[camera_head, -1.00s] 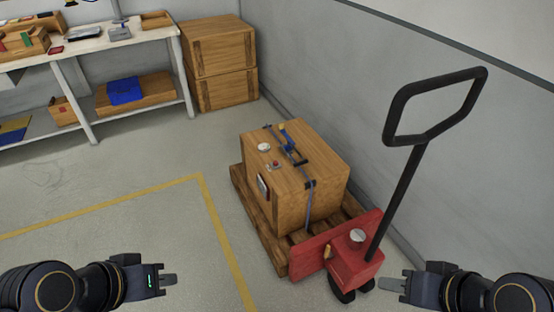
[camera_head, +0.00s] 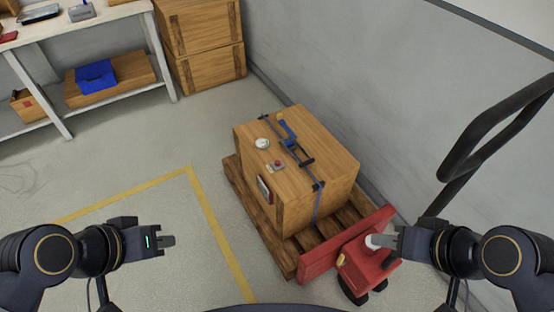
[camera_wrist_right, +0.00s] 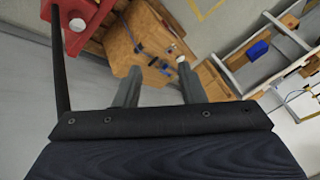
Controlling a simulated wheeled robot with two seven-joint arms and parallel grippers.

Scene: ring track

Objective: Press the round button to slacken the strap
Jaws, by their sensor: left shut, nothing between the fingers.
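A wooden crate (camera_head: 315,195) sits on a pallet, with a blue strap (camera_head: 318,200) running over its top and down its side. On its top are a blue buckle with a lever (camera_head: 288,134), a small round red button (camera_head: 277,164) and a round white dial (camera_head: 262,143). The crate also shows in the right wrist view (camera_wrist_right: 135,45), with small details hard to tell. My left gripper (camera_head: 172,240) is shut and empty, left of the crate. My right gripper (camera_head: 372,241) is open and empty, its fingers apart in the wrist view (camera_wrist_right: 159,67). Both are apart from the crate.
A red pallet jack (camera_head: 368,268) with a black handle (camera_head: 480,150) stands at the pallet's near end, beneath my right gripper in the picture. The pallet (camera_head: 255,215) is wooden. A wall is on the right. A shelf bench (camera_head: 165,60) and stacked crates (camera_head: 205,65) stand behind. Floor at left is clear.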

